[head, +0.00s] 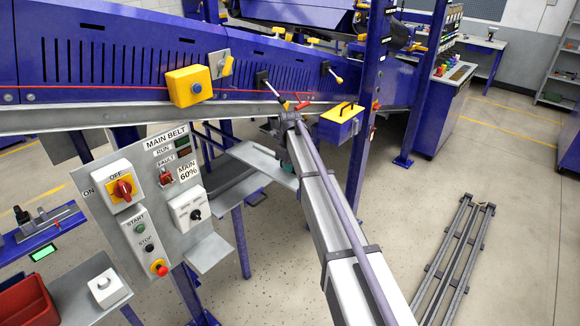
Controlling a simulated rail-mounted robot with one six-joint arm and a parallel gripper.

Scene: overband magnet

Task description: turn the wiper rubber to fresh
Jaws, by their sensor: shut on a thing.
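My arm reaches up from the bottom of the head view to the lower edge of the blue conveyor frame (130,58). My gripper (290,108) is at its far end, small and partly hidden by my own wrist. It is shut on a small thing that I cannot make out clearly. I cannot pick out the wiper rubber or a fresh marking for sure.
A second lever (333,75) is to the right on the frame. A blue and yellow box (340,122) hangs close right of the gripper. The control panel (150,205) stands left of my arm.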

